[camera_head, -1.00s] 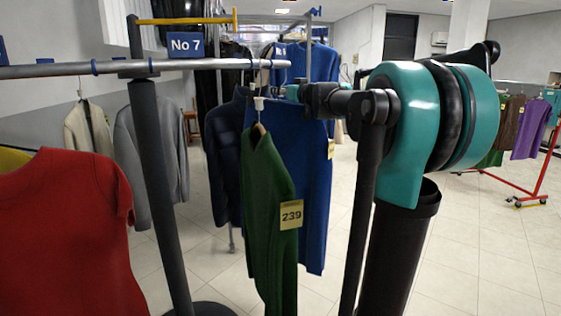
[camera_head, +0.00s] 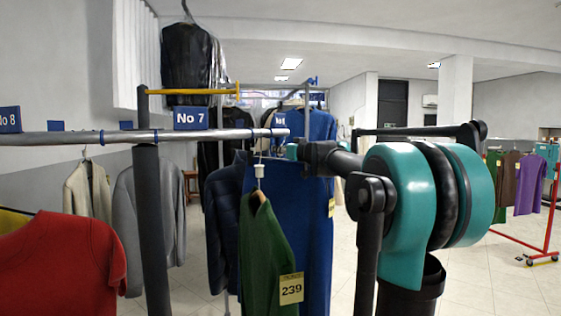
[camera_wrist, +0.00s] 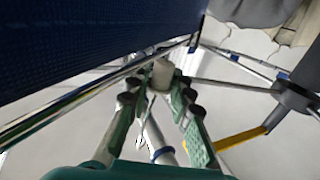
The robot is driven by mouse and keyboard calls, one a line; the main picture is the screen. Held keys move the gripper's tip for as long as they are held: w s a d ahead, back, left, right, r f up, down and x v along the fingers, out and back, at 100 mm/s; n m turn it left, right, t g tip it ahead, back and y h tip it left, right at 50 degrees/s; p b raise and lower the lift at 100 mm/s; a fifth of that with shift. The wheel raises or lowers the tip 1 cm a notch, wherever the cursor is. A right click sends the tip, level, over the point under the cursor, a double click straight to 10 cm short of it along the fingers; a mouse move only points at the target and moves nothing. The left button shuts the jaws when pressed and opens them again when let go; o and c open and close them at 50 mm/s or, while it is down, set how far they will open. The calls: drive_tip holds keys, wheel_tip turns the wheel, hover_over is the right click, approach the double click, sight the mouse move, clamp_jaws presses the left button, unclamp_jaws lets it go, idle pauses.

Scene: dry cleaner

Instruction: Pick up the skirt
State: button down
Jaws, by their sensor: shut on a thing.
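The blue skirt (camera_head: 310,205) hangs long and straight behind the green garment in the head view, with a yellow tag at its right edge. In the wrist view its dark blue cloth (camera_wrist: 80,35) fills the upper left, close to my gripper. My gripper (camera_wrist: 162,85) has its green fingers shut around a pale hanger grip (camera_wrist: 161,72), which I take to be the skirt's hanger. In the head view my gripper (camera_head: 284,151) is just above the skirt's top edge, partly hidden near the rail end. The hanger's hook is not clear.
The No 7 rail (camera_head: 95,137) ends just above my gripper. A green garment (camera_head: 265,245) tagged 239 hangs in front of the skirt, and a navy jacket (camera_head: 222,210) behind it. A red top (camera_head: 65,262) is at left. Floor at right is open before a red rack (camera_head: 520,240).

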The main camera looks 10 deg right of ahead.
drive_tip(key=r+v, duration=0.1)
drive_tip(key=v, duration=1.7)
drive_tip(key=shift+w+d+r, duration=0.1)
drive_tip(key=shift+d+r, duration=0.05)
